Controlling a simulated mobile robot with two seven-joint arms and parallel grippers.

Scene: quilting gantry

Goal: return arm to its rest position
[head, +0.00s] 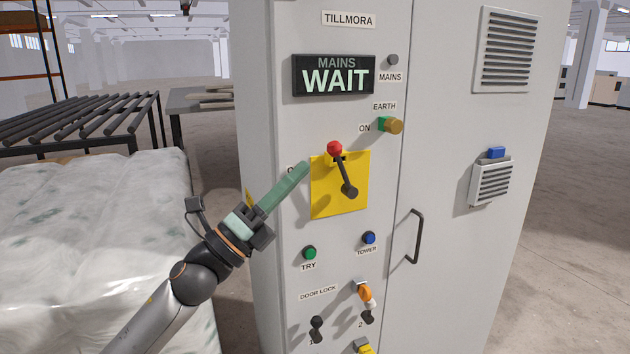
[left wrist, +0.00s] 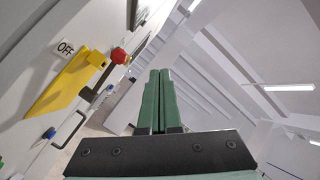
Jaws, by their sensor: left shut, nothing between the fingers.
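My left arm comes in from the lower left in the head view. Its gripper (head: 302,168) has green fingers, shut with nothing between them, pointing up and right beside the left edge of a yellow switch plate (head: 325,202). The plate carries a dark lever with a red knob (head: 334,149). The fingers look apart from the knob. In the left wrist view the shut fingers (left wrist: 158,75) point past the red knob (left wrist: 118,56), with the yellow plate (left wrist: 62,88) and an OFF label to the left. My right gripper is in neither view.
The grey cabinet (head: 450,120) stands close ahead. Its display (head: 333,76) reads MAINS WAIT. Buttons, a door handle (head: 414,237) and lower lock switches (head: 317,328) stick out from its front. White wrapped bales (head: 90,230) and a roller table (head: 75,122) stand to the left.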

